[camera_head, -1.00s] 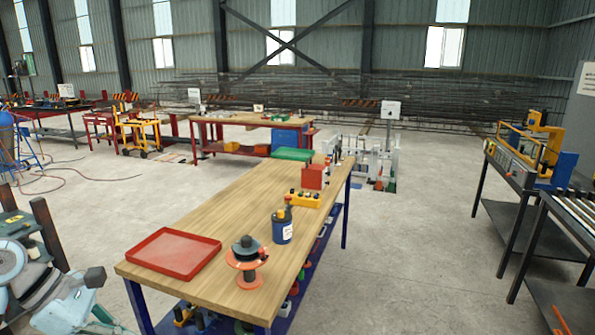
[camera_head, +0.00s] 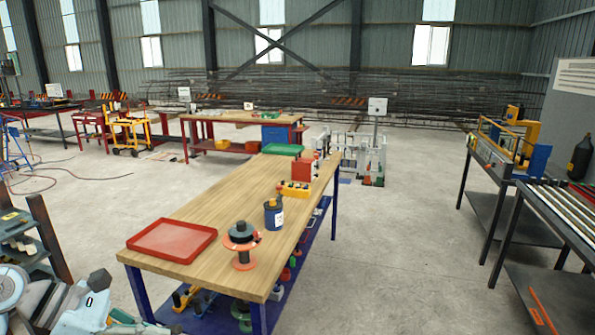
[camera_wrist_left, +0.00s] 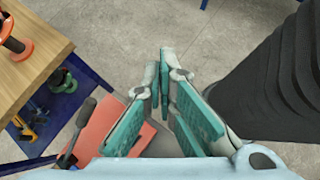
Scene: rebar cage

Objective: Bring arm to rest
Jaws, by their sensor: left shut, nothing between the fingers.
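My left gripper (camera_wrist_left: 165,95) shows in the left wrist view with its teal-padded fingers together and nothing between them. It points over the grey floor, to the right of the wooden workbench edge (camera_wrist_left: 35,50). In the head view, part of my left arm shows at the bottom left corner, beside the near end of the workbench (camera_head: 235,205); its fingertips cannot be made out there. My right arm and gripper are in neither view.
The workbench holds a red tray (camera_head: 172,241), an orange spool (camera_head: 242,244), a blue can (camera_head: 273,215) and a yellow control box (camera_head: 295,189). A tool rack (camera_head: 25,235) stands at the left. A roller table (camera_head: 560,220) is at the right, with open floor between.

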